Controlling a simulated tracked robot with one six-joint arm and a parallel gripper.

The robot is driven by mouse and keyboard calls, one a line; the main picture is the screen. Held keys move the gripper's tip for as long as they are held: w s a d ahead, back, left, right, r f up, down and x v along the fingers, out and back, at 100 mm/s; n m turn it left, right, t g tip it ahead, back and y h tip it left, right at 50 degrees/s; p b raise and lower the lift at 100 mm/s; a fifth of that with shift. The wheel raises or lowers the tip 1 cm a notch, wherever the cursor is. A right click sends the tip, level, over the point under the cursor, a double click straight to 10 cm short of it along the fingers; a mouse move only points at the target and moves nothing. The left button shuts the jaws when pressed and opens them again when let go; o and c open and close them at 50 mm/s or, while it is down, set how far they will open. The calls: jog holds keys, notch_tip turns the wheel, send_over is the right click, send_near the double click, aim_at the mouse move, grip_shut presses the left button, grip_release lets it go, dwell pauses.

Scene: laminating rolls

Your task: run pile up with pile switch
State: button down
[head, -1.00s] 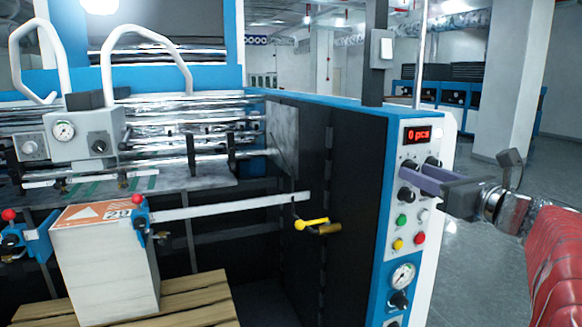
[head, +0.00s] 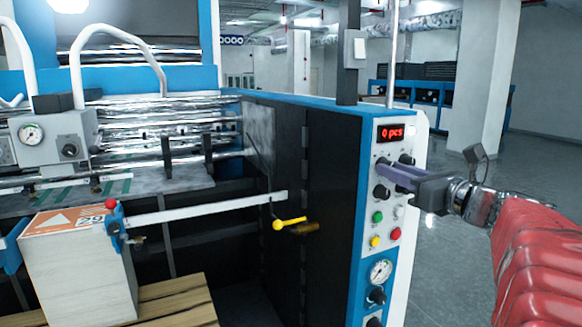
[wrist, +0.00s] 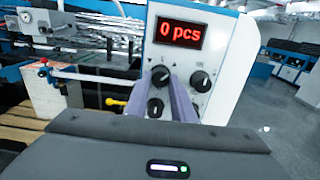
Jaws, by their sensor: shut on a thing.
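The control panel (head: 393,215) of the machine carries several black knobs, coloured buttons and a red display (wrist: 181,33) reading 0 pcs. My gripper (head: 384,168) reaches in from the right with its purple-grey fingers at the upper left black knob (wrist: 160,76). The fingers are shut on this knob and partly hide it. The knob's label is too small to read. The pile (head: 80,272) is a white paper stack with an orange-marked top sheet, standing on a wooden pallet (head: 175,305) at lower left. It also shows in the wrist view (wrist: 45,92).
A green button (head: 378,217), a yellow button (head: 375,241) and a red button (head: 396,234) sit below the knobs. A gauge (head: 381,271) is lower down. A yellow-ended lever (head: 289,222) juts out left of the panel. The floor at right is clear.

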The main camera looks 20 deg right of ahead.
jog(key=shift+n, duration=0.4)
jog(key=n, duration=0.7)
jog(key=shift+n, duration=0.4)
dwell(0.4)
jog(key=c, duration=1.5)
grip_release()
jog(key=shift+s+d, duration=0.2)
jog(key=shift+s, duration=6.7)
